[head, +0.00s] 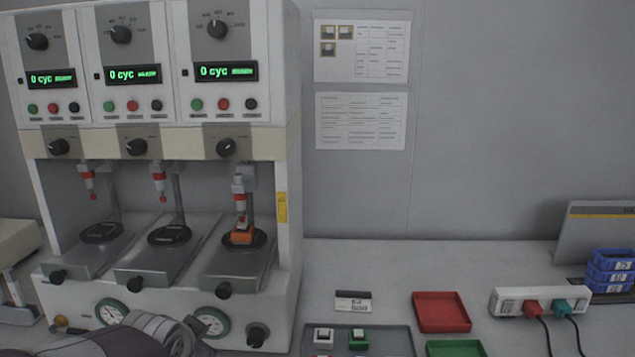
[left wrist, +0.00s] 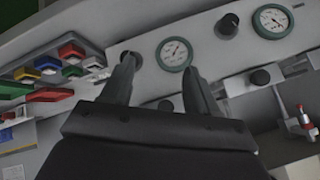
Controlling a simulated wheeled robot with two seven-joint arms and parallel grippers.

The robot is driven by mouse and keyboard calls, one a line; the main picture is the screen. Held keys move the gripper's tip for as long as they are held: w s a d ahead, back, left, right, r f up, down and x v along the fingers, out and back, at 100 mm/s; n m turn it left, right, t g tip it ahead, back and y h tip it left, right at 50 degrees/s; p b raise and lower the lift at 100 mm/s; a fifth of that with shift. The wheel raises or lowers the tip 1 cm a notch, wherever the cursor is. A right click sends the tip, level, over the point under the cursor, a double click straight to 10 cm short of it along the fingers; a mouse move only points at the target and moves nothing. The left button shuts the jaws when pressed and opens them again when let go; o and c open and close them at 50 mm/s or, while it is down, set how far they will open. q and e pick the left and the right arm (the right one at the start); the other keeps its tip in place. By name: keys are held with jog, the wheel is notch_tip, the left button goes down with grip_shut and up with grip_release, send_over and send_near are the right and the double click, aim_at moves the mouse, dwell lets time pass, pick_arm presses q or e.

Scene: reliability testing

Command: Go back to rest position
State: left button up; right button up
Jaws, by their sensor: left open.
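My left gripper (left wrist: 160,75) is open and empty in the left wrist view, its two dark fingers apart. It is in front of the lower panel of the test machine (left wrist: 228,55), near the round gauges (left wrist: 174,52). In the head view, part of my left arm (head: 150,335) shows at the bottom left, in front of that lower panel; its fingertips cannot be made out there. My right arm and gripper are in neither view. The test machine (head: 291,130) has three stations. An orange block with a small switch (head: 242,236) sits under the right station's plunger.
A grey tray (head: 390,340) holds several small switches. A red tray (head: 441,311), a green tray (head: 455,348) and a label card (head: 353,300) lie nearby. A power strip (head: 540,302) with plugs and stacked blue bins (head: 610,270) stand at the right. The table behind the trays is clear.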

pick_arm(q)
jog(key=s+d+f+n+g+h, duration=0.1)
jog(key=s+f+n+g, duration=0.25)
jog(key=s+f, duration=0.45)
jog(key=s+d+f+n+g, duration=0.2)
jog(key=s+f+g, duration=0.2)
jog(key=s+f, duration=0.35)
notch_tip(320, 180, up, 20)
jog(key=p, duration=1.9)
jog(key=shift+w, duration=0.2)
